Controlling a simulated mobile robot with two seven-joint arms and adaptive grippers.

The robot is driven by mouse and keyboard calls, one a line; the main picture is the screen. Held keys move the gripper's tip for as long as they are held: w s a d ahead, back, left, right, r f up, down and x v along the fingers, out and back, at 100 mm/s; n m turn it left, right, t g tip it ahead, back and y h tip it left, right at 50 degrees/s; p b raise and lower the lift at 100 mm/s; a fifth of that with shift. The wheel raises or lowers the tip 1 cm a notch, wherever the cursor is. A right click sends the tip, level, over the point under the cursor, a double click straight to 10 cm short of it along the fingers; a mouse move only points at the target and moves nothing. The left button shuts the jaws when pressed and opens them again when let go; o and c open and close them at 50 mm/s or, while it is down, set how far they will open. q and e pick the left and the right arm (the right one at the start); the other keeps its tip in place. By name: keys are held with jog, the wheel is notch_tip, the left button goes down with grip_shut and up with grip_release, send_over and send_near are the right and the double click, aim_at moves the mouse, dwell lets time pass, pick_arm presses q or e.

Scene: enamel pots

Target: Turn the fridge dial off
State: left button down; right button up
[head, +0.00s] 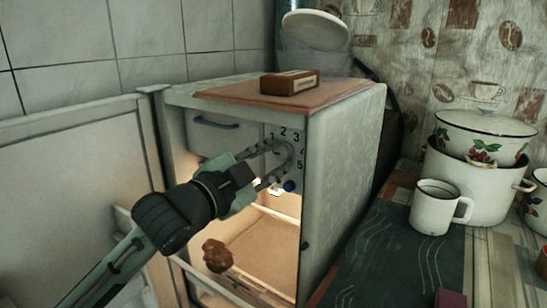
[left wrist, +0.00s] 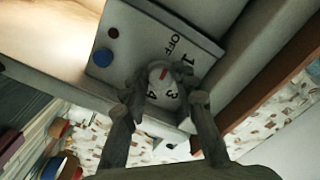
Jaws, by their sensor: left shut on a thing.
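The fridge dial (head: 283,154) is a round grey knob on the upper front panel, ringed by numbers. My left gripper (head: 276,163) reaches across the open front from the left, its fingers shut on the dial. In the left wrist view my left gripper (left wrist: 162,98) has one finger on either side of the dial (left wrist: 163,87). A red mark shows on the dial's upper part there, on the side toward the printed OFF and 1. Part of the dial's rim is hidden by the fingertips. My right gripper is not in view.
The fridge (head: 345,180) stands open, its door (head: 75,180) swung left and its inside lit. A brown lump (head: 217,256) is inside. A box (head: 290,82) lies on top. A mug (head: 433,208) and pots (head: 468,185) stand right.

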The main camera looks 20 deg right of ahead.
pick_arm(q)
jog(key=shift+n, duration=0.4)
jog(key=c, duration=1.2)
grip_release()
jog(key=shift+s+a, duration=0.15)
jog(key=shift+a, duration=0.05)
jog(key=v, duration=1.1)
jog(key=shift+s+a, duration=0.15)
jog(key=shift+s, duration=0.05)
jog(key=shift+s+f, duration=0.1)
